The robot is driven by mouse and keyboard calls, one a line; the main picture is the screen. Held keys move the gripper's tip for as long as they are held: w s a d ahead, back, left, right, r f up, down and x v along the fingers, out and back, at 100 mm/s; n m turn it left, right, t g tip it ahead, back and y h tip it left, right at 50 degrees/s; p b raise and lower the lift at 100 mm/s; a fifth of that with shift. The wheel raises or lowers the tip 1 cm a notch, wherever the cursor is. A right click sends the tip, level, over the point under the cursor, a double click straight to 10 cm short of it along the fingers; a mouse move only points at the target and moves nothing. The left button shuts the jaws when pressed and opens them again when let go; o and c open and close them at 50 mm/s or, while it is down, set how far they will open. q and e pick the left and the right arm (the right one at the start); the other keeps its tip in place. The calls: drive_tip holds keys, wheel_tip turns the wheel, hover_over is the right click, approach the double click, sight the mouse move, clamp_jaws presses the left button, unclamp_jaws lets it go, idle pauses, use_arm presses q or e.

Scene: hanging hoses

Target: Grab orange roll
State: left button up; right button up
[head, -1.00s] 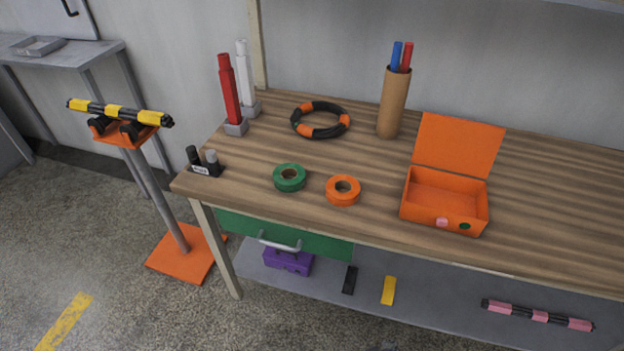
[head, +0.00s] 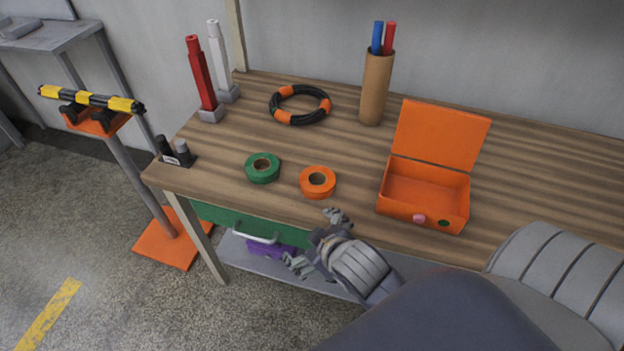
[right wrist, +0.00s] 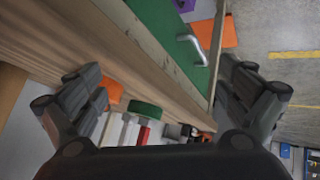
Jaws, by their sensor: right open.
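The orange roll (head: 318,182) lies flat near the front edge of the wooden workbench (head: 480,250), right of a green roll (head: 262,168). My right gripper (head: 318,241) is open and empty at the bench's front edge, just below the orange roll in the picture and apart from it. One finger is over the edge and the other is out in front of it. In the right wrist view, the open fingers (right wrist: 165,80) spread wide. The orange roll (right wrist: 115,91) is partly hidden by the left finger there, and the green roll (right wrist: 146,108) shows between the fingers. My left gripper is not in view.
An open orange box (head: 425,195) stands right of the rolls. A black-and-orange hose ring (head: 300,118), a cardboard tube holder (head: 375,90) and red and white posts stand behind. A green drawer with a handle (head: 255,236) hangs under the front edge.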

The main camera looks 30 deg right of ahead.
drive_tip(key=w+a+r+n+t+y, duration=0.25)
drive_tip(key=w+r+n+t, duration=0.2)
drive_tip(key=w+r, duration=0.45)
drive_tip(key=w+a+r+n+t+y, duration=0.1)
drive_tip(key=w+a+r+n+t, duration=0.4)
drive_tip(key=r, duration=0.6)
drive_tip(key=s+a+r+n+g+y, duration=0.1)
drive_tip(key=a+r+n+g+y, duration=0.3)
drive_tip(key=a+n+y, duration=0.5)
drive_tip(key=s+a+r+n+g+y, duration=0.1)
drive_tip(key=a+r+n+g+y, duration=0.45)
drive_tip(key=n, duration=0.85)
drive_tip(key=n+g+h, duration=0.9)
drive_tip(key=n+h, duration=0.2)
drive_tip(key=h, duration=0.6)
hover_over(317, 179)
wheel_tip(317, 179, down, 17)
drive_tip(key=f, duration=0.4)
drive_tip(key=shift+s+d+f+p, duration=0.25)
drive_tip(key=shift+d+f+p, duration=0.05)
drive_tip(key=shift+f+p, duration=0.1)
drive_tip(key=shift+w+a+f+p, duration=0.15)
drive_tip(key=shift+f+p, duration=0.2)
drive_tip(key=shift+f, duration=1.15)
drive_tip(key=shift+w+a+f+p, duration=0.15)
drive_tip(key=shift+f+p, duration=0.2)
drive_tip(key=shift+f, duration=1.1)
drive_tip(key=c, duration=1.2)
